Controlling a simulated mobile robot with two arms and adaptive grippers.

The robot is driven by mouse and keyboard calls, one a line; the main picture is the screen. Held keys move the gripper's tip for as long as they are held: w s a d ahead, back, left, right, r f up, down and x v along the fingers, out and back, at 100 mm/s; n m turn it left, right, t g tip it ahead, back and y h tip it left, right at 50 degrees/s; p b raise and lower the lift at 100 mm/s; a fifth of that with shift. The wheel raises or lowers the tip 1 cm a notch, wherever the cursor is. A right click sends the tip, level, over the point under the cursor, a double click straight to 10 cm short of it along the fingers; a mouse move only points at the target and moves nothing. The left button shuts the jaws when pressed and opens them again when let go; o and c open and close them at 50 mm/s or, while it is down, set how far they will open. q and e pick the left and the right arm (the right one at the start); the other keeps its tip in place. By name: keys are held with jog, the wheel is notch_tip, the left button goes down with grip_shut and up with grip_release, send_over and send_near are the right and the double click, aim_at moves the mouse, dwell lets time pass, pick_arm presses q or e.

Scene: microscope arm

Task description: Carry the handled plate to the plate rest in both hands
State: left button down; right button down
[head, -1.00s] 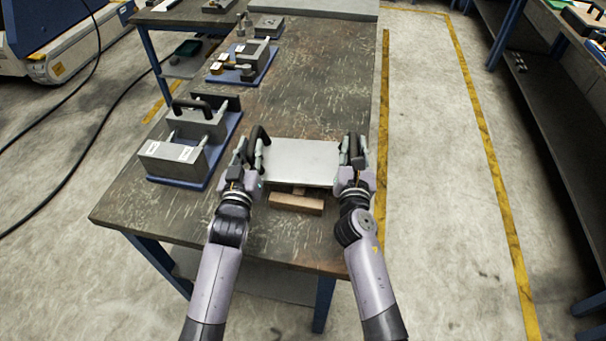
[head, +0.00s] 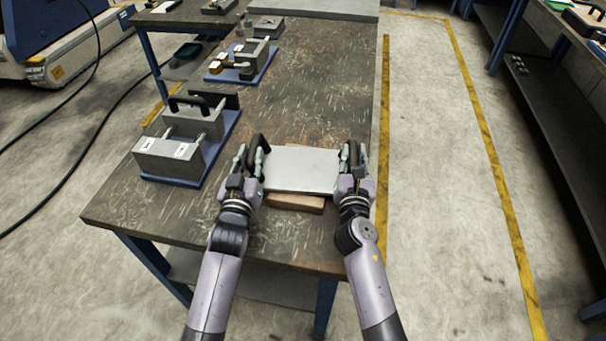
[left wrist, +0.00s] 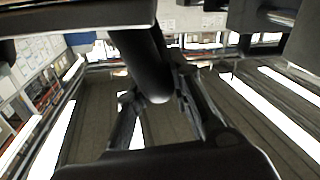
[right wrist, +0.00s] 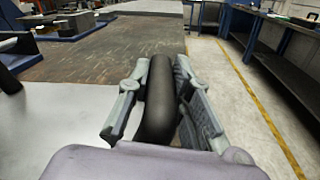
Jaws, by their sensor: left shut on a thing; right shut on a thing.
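The handled plate (head: 300,168) is a flat light-grey slab with a black handle at each side, level over the near part of the workbench. My left gripper (head: 251,160) is shut on its left handle; in the left wrist view, the dark bar (left wrist: 150,75) lies between the fingers. My right gripper (head: 353,162) is shut on the right handle (right wrist: 160,100), seen between the fingers in the right wrist view. A wooden block (head: 296,202) shows at the plate's near edge, partly covered. Whether the plate touches it, I cannot tell. I cannot surely identify the plate rest.
A blue-based fixture (head: 152,181) with grey blocks and a black handle stands left of the plate. Another blue-based fixture (head: 240,66) stands farther back. The worn bench top (head: 300,100) is clear beyond the plate. Its right edge is close to my right gripper.

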pick_arm(q)
jog(key=c, duration=1.8)
grip_release()
jog(key=shift+a+f, duration=0.15)
jog(key=shift+c, duration=0.2)
pick_arm(e)
jog(key=c, duration=1.9)
grip_release()
jog(key=shift+d, duration=0.2)
pick_arm(q)
jog(key=o, duration=0.4)
jog(key=shift+s+r, duration=0.25)
pick_arm(e)
jog(key=o, duration=0.4)
jog(key=shift+s+a+r, duration=0.1)
jog(key=shift+s+r, duration=0.05)
jog(key=shift+s, duration=0.1)
jog(key=shift+o, duration=0.3)
pick_arm(q)
jog(key=shift+w+f, duration=0.1)
pick_arm(e)
jog(key=shift+w, duration=0.1)
